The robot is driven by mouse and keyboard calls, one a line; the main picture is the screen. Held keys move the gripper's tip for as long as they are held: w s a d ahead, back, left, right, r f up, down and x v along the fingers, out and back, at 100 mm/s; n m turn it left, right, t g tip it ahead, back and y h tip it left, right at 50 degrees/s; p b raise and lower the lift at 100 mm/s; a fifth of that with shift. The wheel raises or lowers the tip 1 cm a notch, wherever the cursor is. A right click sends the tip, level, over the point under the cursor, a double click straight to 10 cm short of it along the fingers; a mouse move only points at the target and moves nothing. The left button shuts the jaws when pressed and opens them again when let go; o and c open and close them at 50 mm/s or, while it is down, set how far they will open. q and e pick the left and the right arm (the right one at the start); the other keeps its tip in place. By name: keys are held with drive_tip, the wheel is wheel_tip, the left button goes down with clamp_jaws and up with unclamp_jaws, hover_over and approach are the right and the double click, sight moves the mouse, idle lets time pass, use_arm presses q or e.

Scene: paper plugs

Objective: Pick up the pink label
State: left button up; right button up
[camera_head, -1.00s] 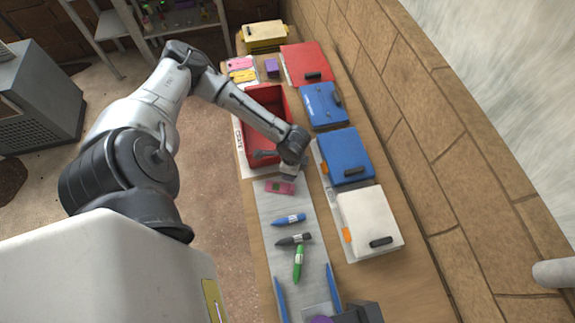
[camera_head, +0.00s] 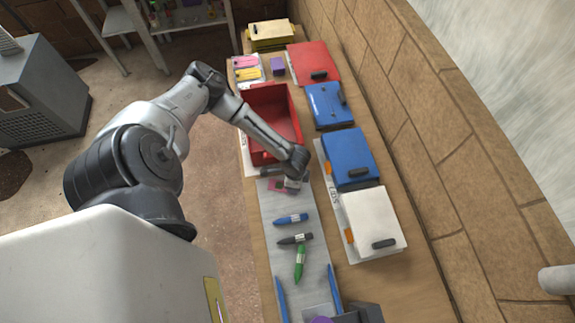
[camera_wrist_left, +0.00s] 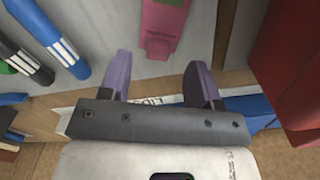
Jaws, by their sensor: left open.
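The pink label (camera_head: 274,186) lies on the grey strip (camera_head: 292,265) below the red bin, partly hidden by my left gripper (camera_head: 288,185). It also shows in the left wrist view as a flat pink piece (camera_wrist_left: 165,22), cut off by the top edge. My left gripper's purple fingers (camera_wrist_left: 160,75) are open and empty, a little apart from the label's near end, roughly in line with it. My right gripper is not in view.
Blue (camera_head: 291,219), black (camera_head: 295,239) and green (camera_head: 299,264) markers lie along the strip. A red bin (camera_head: 294,110) stands behind my gripper. Blue cases and a white case (camera_head: 372,220) line the right side. Blue rails edge the strip's near end.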

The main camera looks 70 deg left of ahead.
sight(283, 186)
use_arm(q)
drive_tip(key=shift+s+f, duration=0.1)
drive_tip(key=shift+f, duration=1.75)
drive_tip(key=c, duration=1)
drive_tip(key=shift+r, duration=0.1)
